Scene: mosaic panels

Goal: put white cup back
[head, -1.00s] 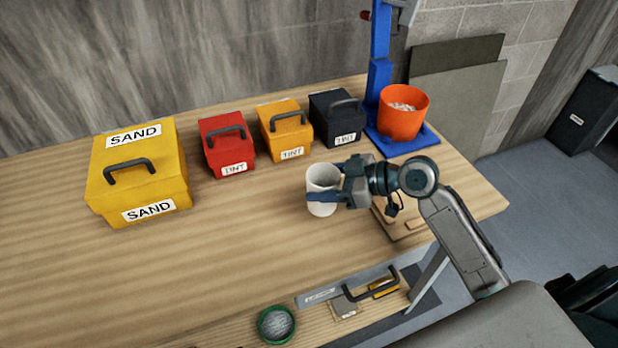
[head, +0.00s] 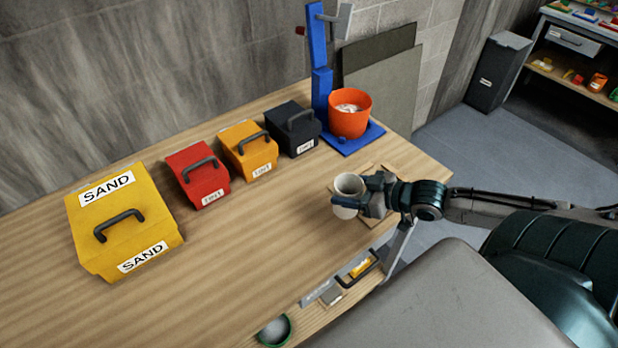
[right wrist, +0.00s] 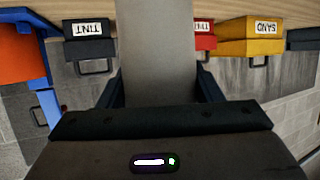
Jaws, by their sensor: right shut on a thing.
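The white cup (head: 343,211) is upright, with its open rim facing up. My right gripper (head: 357,194) is shut on the cup from its right side, one finger in front of its wall. In the right wrist view the cup (right wrist: 155,40) fills the space between the fingers. The cup is at the right part of the workbench (head: 262,228), by a light wooden board (head: 378,219). I cannot tell whether its base touches anything. My left gripper is not in view.
A yellow SAND box (head: 152,222), red box (head: 192,165), orange box (head: 242,140) and black box (head: 287,120) line the back. An orange bucket (head: 350,122) stands on a blue stand (head: 355,146). An open drawer (head: 322,293) is at the front. The middle bench is clear.

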